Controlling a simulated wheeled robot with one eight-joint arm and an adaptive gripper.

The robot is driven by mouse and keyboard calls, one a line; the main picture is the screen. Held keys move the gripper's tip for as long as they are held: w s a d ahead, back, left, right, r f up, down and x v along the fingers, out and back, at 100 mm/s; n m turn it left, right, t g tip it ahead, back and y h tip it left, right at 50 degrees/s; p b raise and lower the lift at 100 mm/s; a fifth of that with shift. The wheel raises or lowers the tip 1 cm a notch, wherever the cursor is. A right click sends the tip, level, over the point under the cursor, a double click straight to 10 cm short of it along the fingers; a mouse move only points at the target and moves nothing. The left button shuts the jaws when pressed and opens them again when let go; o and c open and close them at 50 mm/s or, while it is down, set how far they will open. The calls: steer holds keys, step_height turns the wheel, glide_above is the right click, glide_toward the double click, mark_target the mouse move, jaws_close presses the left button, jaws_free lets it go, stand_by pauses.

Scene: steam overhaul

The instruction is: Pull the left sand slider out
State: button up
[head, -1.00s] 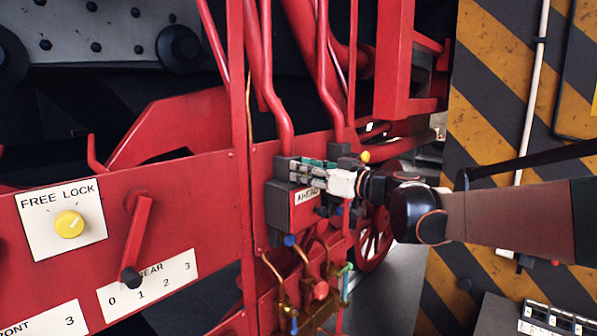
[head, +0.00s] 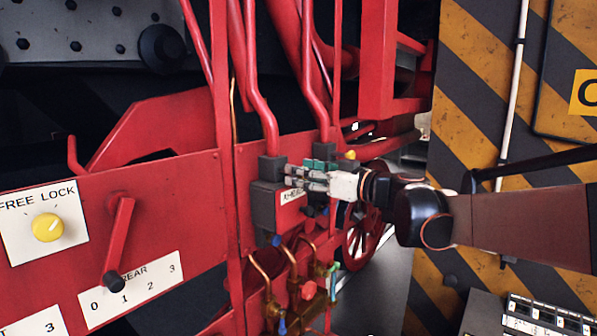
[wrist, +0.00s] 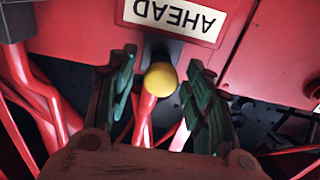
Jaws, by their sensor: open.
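A red box with dark grey ends and an AHEAD label (head: 292,196) is mounted on the red frame. In the wrist view the AHEAD label (wrist: 174,17) appears upside down, with a yellow round knob (wrist: 160,79) on a dark stem below it. My gripper (head: 291,177) is open in front of the box, its fingers pointing left. In the wrist view its green-padded fingers (wrist: 157,75) lie on either side of the yellow knob, with gaps on both sides. Another yellow knob shows beyond the gripper in the head view (head: 350,155). I cannot tell for certain which knob is the left sand slider.
Red pipes (head: 262,110) rise above the box. Copper pipes and valves (head: 290,285) hang below it. A red lever (head: 118,240) and a yellow FREE LOCK knob (head: 47,227) are at left. A striped wall (head: 480,90) stands at right.

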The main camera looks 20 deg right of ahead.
steer(key=shift+r, duration=0.1)
step_height(320, 180, up, 10)
steer(key=shift+s+f, duration=0.1)
stand_by(0.3)
